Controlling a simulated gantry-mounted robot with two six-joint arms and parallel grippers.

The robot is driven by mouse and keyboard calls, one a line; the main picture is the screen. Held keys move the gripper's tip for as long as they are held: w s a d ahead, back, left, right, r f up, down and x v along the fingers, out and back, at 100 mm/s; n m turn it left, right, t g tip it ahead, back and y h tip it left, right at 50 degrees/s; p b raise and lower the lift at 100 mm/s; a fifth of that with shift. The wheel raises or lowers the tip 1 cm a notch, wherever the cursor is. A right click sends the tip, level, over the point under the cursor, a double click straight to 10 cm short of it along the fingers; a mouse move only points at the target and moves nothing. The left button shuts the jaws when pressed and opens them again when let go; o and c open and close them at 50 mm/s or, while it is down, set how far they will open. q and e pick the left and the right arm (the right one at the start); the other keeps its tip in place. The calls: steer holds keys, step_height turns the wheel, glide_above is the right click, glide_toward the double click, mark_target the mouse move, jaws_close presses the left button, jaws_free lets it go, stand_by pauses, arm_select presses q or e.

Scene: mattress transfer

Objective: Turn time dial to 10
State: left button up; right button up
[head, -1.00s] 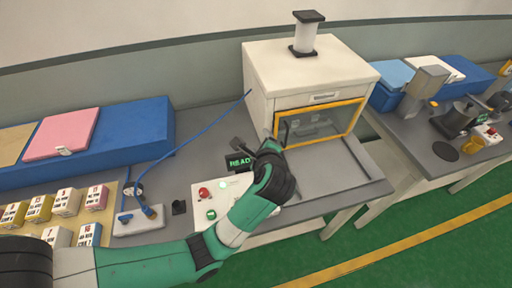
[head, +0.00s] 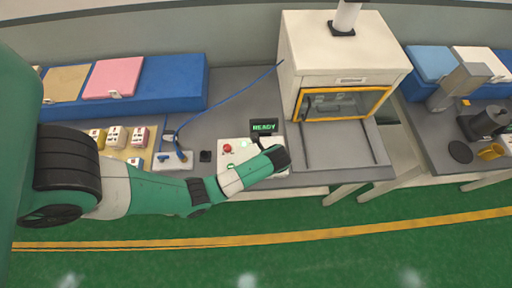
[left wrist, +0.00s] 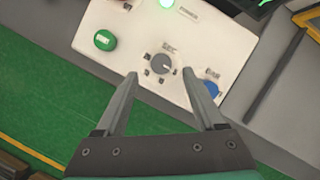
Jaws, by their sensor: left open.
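The grey round time dial (left wrist: 162,64), under a label that seems to read SEC, sits on the white control panel (left wrist: 140,35). In the left wrist view, my left gripper (left wrist: 160,76) is open and empty. Its two fingertips stand apart on either side of the dial's lower edge, and I cannot tell their height above the panel. In the head view, my left arm reaches over the panel (head: 229,152) and its wrist hides the dial and most of the gripper. My right gripper is not in view.
A green START button (left wrist: 105,40) and a blue knob (left wrist: 210,89) flank the dial. A lit green lamp (left wrist: 166,3) is above. A READY display (head: 264,127) stands behind the panel. A white machine with a yellow-framed window (head: 342,103) stands to the right.

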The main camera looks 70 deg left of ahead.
arm_select(q)
steer(key=x, duration=0.4)
steer(key=shift+a+f+b, duration=0.15)
steer(key=shift+f+b, duration=0.2)
steer(key=shift+b, duration=0.05)
steer(key=shift+c, duration=0.2)
jaws_close()
